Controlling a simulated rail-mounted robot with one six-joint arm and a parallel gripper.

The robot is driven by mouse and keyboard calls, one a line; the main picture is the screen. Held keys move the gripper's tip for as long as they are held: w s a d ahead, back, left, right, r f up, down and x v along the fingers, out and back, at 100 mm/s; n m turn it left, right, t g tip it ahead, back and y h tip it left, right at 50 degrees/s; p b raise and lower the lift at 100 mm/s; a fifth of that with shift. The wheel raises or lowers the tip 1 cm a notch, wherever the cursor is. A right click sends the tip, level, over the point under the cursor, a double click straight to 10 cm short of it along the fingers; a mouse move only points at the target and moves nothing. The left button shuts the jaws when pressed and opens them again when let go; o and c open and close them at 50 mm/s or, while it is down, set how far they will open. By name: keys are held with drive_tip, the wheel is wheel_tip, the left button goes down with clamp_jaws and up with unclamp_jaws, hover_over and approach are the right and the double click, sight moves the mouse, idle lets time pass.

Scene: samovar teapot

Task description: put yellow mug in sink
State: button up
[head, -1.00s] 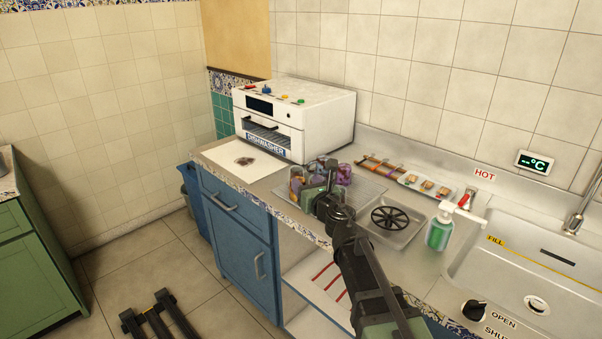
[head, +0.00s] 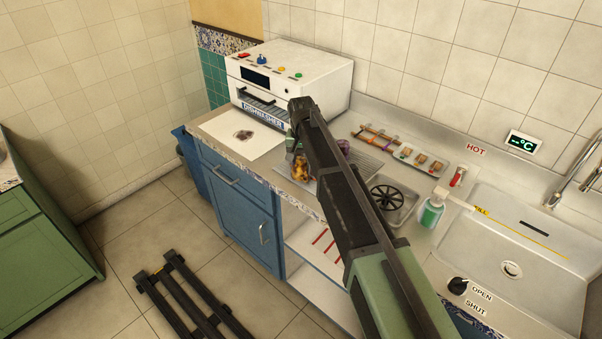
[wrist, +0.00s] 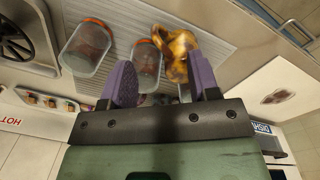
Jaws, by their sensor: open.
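The yellow mug (head: 300,169), mottled yellow and brown, stands on the ribbed drying area of the counter, partly behind my arm in the head view. In the wrist view the yellow mug (wrist: 179,48) shows just beyond my fingertips, closer to the right finger. My gripper (wrist: 166,72) is open, with purple finger pads; a clear glass also shows between and beyond the fingers. Whether a finger touches the mug cannot be told. In the head view my arm hides most of the gripper. The sink (head: 470,255) is at the right and looks empty.
Clear glasses (wrist: 88,47) stand close beside the mug. A small basin with a black wheel-like grate (head: 388,197), a green soap bottle (head: 431,214) and a tray of small items (head: 421,159) lie towards the sink. A white dishwasher (head: 290,80) stands behind left.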

sight(305, 181)
drive_tip(key=f+b, duration=0.7)
drive_tip(key=f, duration=0.2)
drive_tip(key=shift+d, duration=0.2)
drive_tip(key=shift+r, duration=0.25)
clamp_jaws()
